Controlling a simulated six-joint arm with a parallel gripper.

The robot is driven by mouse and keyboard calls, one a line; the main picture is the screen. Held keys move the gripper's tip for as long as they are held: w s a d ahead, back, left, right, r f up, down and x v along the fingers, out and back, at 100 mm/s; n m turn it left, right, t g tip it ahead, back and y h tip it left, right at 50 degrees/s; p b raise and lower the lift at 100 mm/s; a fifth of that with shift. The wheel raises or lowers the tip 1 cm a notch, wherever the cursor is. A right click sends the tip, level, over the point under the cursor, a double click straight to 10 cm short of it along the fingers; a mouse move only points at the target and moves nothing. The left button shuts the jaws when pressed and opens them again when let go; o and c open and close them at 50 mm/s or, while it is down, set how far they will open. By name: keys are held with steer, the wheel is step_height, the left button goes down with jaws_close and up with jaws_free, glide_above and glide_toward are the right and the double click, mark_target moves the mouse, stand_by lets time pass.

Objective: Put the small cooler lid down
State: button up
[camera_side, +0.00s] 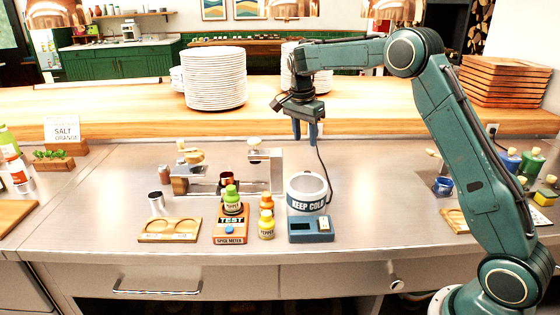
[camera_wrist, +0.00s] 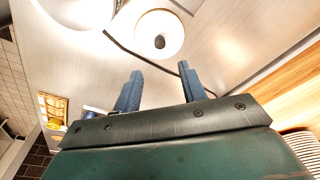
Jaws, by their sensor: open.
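My gripper (camera_side: 305,138) hangs over the rear of the steel counter with its blue fingers down. In the wrist view, the fingers (camera_wrist: 161,78) are apart with nothing between them. Beyond their tips is a round white disc with a dark central knob (camera_wrist: 144,30), which looks like the small cooler lid; it is clear of the fingers. I cannot make out this disc in the side view. The round white cooler marked KEEP COLD (camera_side: 306,203) stands below and in front of my gripper. Whether its grey top is open or covered is unclear.
A dark cable runs from the blue-grey box (camera_side: 310,230) up past the cooler. Pepper bottles (camera_side: 266,220) and the spice meter (camera_side: 230,232) stand left of the cooler. A metal rig (camera_side: 264,170) is behind them. Plates (camera_side: 215,80) are stacked on the wooden shelf behind.

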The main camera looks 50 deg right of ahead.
stand_by(0.3)
steer(key=s+a+r+n+t, duration=0.1)
steer(key=s+a+r+n, duration=0.3)
steer(key=s+r, duration=0.3)
steer(key=s+a+r+n+t, duration=0.2)
steer(key=s+a+r+n, duration=0.25)
steer(key=s, duration=0.45)
steer(key=s+a+f+n+t+y, duration=0.1)
steer(key=s+a+f+n, duration=0.1)
steer(key=s, duration=0.7)
steer(key=s+a+f+n+t, duration=0.1)
steer(key=s+a+f+n, duration=0.1)
steer(key=s+a+n, duration=0.2)
steer(key=s+n, duration=0.3)
steer(key=s, duration=0.3)
steer(key=shift+s+a+f+t+y, duration=0.15)
steer(key=shift+s+a+t+y, duration=0.15)
steer(key=shift+a+y, duration=0.1)
